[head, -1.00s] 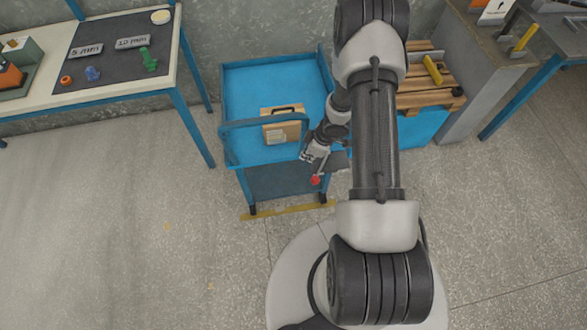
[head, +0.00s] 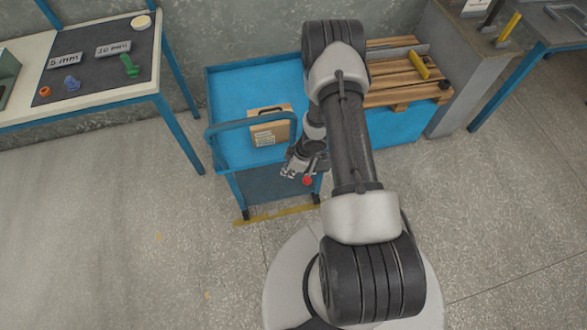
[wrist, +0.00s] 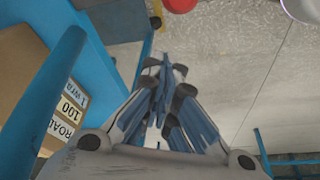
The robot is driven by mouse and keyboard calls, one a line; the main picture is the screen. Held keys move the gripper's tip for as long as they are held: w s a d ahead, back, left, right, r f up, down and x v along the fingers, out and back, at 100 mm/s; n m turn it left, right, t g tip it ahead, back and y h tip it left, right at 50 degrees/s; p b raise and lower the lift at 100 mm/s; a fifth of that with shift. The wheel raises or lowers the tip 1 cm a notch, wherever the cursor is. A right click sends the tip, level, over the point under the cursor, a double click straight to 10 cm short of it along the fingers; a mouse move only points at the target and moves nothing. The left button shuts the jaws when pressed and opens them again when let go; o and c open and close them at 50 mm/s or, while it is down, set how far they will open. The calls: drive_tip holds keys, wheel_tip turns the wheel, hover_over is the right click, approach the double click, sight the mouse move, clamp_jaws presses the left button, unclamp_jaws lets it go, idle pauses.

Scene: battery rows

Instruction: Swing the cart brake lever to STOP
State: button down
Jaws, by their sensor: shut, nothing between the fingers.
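The cart brake lever shows as a red knob (head: 308,180) at the front right of the blue cart (head: 224,95), low near its right leg. Part of a red knob also shows at the top edge of the wrist view (wrist: 180,4). My gripper (head: 316,164) is just above the knob in the head view, and partly hidden by its own wrist. In the wrist view my gripper (wrist: 163,68) has its fingers together and empty, with a visible space between them and the knob. I cannot read any STOP mark, and most of the lever arm is hidden.
A cardboard box (head: 270,128) lies on the cart, and the cart's blue push handle (head: 250,122) runs beside my gripper. A yellow floor strip (head: 275,214) lies under the cart front. A workbench (head: 110,108) stands left and a pallet (head: 395,90) right. Floor in front is open.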

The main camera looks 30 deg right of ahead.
sight(311, 168)
drive_tip(key=s+d+f+b, duration=0.1)
drive_tip(key=d+f+b, duration=0.1)
drive_tip(key=shift+s+f, duration=0.4)
drive_tip(key=shift+s, duration=0.15)
idle(0.3)
